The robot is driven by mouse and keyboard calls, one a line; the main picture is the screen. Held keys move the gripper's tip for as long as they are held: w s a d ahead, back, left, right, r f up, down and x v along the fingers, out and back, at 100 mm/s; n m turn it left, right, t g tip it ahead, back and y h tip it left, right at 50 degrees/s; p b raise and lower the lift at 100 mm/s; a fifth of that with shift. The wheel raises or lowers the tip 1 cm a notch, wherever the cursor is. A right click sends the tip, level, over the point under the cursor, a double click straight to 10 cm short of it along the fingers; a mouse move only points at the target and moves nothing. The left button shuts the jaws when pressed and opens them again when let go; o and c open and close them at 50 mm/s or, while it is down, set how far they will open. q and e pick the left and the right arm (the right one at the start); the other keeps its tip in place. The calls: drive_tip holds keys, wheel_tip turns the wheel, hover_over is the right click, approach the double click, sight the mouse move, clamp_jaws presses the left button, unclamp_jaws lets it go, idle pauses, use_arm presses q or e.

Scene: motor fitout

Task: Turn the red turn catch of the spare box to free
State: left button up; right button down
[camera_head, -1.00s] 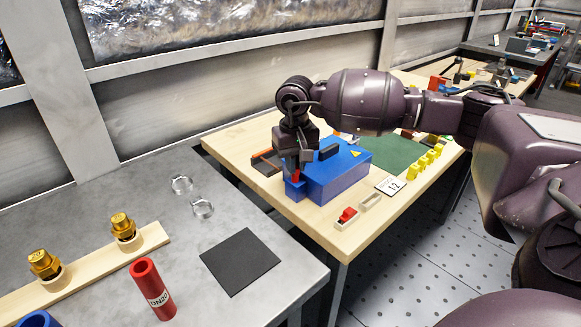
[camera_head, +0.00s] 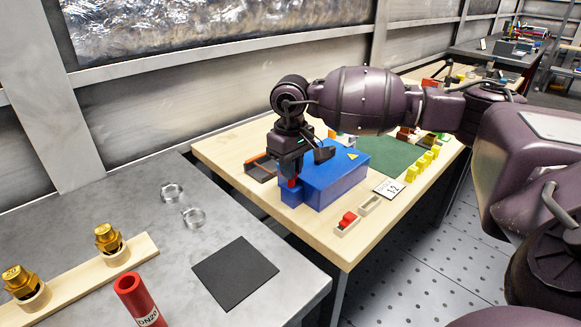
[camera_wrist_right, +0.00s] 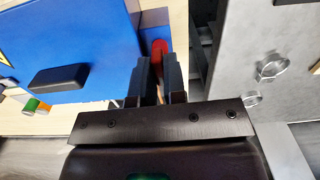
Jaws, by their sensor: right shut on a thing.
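The spare box (camera_head: 338,186) is blue, with a black handle (camera_head: 325,155) and a yellow warning mark on top, and stands on the wooden table. Its red turn catch (camera_head: 292,183) is on the box's left end, mostly covered by my right gripper (camera_head: 291,178). In the right wrist view the catch's red end (camera_wrist_right: 160,47) shows at the tips of the two dark fingers (camera_wrist_right: 158,72), close together around it. My right gripper is shut on the catch, pointing down. The catch's exact angle is hidden. My left gripper is not in view.
The wooden table (camera_head: 231,160) also bears a dark tray (camera_head: 260,168), a green mat (camera_head: 388,158), yellow pieces, a number card and small red and white holders. A grey bench (camera_head: 150,210) at left holds brass fittings, clear rings, a black mat and a red tube.

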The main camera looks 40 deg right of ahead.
drive_tip(key=c, duration=1.2)
unclamp_jaws()
wheel_tip(320, 180, up, 11)
drive_tip(key=shift+f+p, duration=0.1)
drive_tip(key=shift+p, duration=0.4)
drive_tip(key=shift+s, duration=0.1)
